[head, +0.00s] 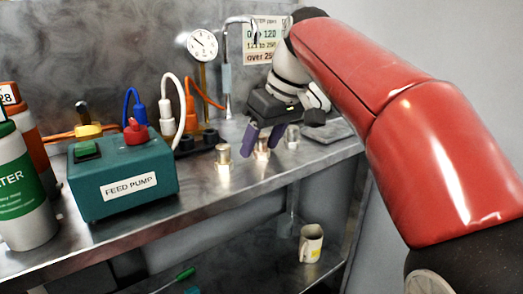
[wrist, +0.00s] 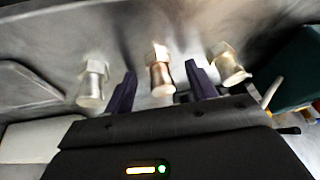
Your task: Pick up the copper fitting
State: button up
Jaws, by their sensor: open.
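The copper fitting (wrist: 160,76) stands in the middle of a row of three fittings in the wrist view. It has a hex top and a reddish shaft. In the head view the copper fitting (head: 262,153) shows partly between the purple fingers. My gripper (wrist: 160,72) is open, with one finger on each side of the copper fitting in the picture. In the head view my gripper (head: 260,148) points down over the bench at it. I cannot tell whether the fingers touch it or how far down they reach around it.
A brass-coloured fitting (head: 223,160) and a silver fitting (head: 292,136) stand close on either side. The green feed pump (head: 125,172) is to the left on the metal bench (head: 200,208). A pressure gauge (head: 202,45) is behind. A mug (head: 311,243) stands on the lower shelf.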

jog(key=c, duration=1.1)
jog(key=shift+r, duration=0.1)
